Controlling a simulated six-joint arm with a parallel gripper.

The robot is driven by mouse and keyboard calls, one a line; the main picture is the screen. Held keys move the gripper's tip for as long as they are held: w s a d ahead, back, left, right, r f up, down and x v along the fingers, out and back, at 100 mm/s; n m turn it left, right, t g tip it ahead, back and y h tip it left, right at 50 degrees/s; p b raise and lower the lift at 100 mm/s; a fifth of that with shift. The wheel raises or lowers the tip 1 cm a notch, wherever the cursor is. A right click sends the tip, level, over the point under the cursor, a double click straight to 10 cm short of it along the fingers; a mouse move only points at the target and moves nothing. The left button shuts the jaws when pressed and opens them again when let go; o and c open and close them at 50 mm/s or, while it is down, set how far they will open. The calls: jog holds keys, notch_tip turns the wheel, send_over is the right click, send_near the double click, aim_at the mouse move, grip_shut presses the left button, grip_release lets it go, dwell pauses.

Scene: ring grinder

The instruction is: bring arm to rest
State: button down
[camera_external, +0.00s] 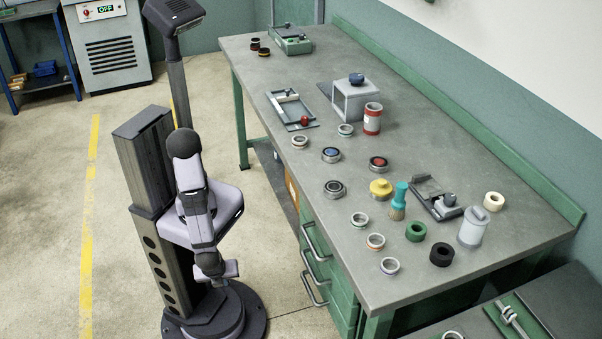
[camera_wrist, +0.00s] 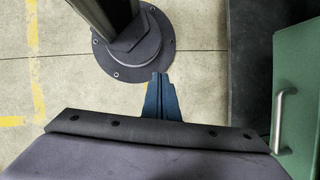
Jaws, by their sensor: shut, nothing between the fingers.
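My arm is folded close to its column in the external view, left of the workbench (camera_external: 455,130) and clear of it. My gripper (camera_wrist: 160,78) points down over the floor in the wrist view, with its two dark blue fingers together and nothing between them. In the external view the fingers are too small or hidden to make out. No object hangs from the arm.
The bench holds several rings, a grey box (camera_external: 352,100), a red-and-white can (camera_external: 373,118), a brush (camera_external: 398,200) and a metal canister (camera_external: 473,227). Green drawers with handles (camera_wrist: 281,120) face my arm. Open floor (camera_external: 60,200) lies to the left.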

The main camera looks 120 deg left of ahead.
jog(key=w+a+r+n+t+h, duration=0.1)
jog(key=w+a+r+n+h, duration=0.1)
jog(key=w+a+r+n, duration=0.3)
jog(key=w+a+r+n+t+h, duration=0.1)
jog(key=w+a+r+n+h, duration=0.1)
jog(key=a+r+n, duration=0.35)
notch_tip(320, 180, up, 23)
jog(key=a+p, duration=0.1)
jog(key=p, duration=2.4)
jog(key=shift+s+r, duration=0.15)
